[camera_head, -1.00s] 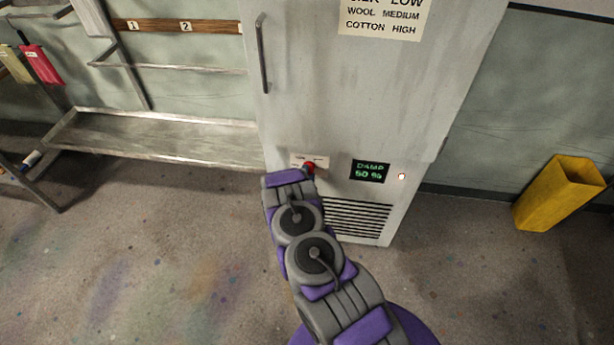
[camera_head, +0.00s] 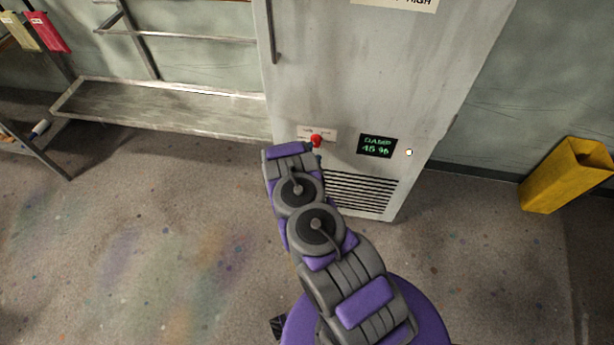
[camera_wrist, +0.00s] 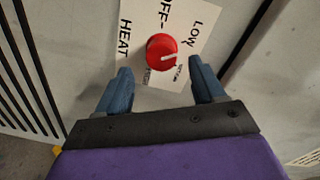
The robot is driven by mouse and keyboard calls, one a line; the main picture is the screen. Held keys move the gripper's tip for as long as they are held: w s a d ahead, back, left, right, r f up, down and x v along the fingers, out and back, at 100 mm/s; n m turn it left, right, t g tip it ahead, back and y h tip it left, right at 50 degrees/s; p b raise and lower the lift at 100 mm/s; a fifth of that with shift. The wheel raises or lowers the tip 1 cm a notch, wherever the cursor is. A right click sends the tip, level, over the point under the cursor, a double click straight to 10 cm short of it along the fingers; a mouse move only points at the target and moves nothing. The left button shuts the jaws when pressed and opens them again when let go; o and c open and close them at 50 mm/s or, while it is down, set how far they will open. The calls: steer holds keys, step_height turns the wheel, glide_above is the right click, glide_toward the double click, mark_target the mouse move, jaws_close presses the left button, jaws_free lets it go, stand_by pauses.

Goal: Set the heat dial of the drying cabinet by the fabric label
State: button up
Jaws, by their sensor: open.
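The drying cabinet (camera_head: 340,70) is tall and grey. Its red heat dial (camera_head: 316,140) sits low on the front, on a white plate, and shows large in the wrist view (camera_wrist: 161,47). The dial plate (camera_wrist: 205,20) reads HEAT, OFF and LOW, with smaller words partly hidden. The dial's white mark points right in the wrist view; I cannot tell which setting it meets. My gripper (camera_wrist: 160,72) is open, its blue fingers either side of the dial's near edge, apart from it. The fabric chart (camera_head: 397,3) is mostly cut off at the top.
A display (camera_head: 376,146) reads CLOSED 45 %, beside a small pale lamp (camera_head: 409,153). A metal shelf (camera_head: 165,108) stands left, a yellow bin (camera_head: 568,175) right. Red (camera_head: 46,32) and yellow (camera_head: 20,31) pieces hang far left. The floor in front is clear.

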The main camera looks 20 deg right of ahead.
steer(key=p+v, duration=0.1)
steer(key=v, duration=1.3)
steer(key=shift+f, duration=0.1)
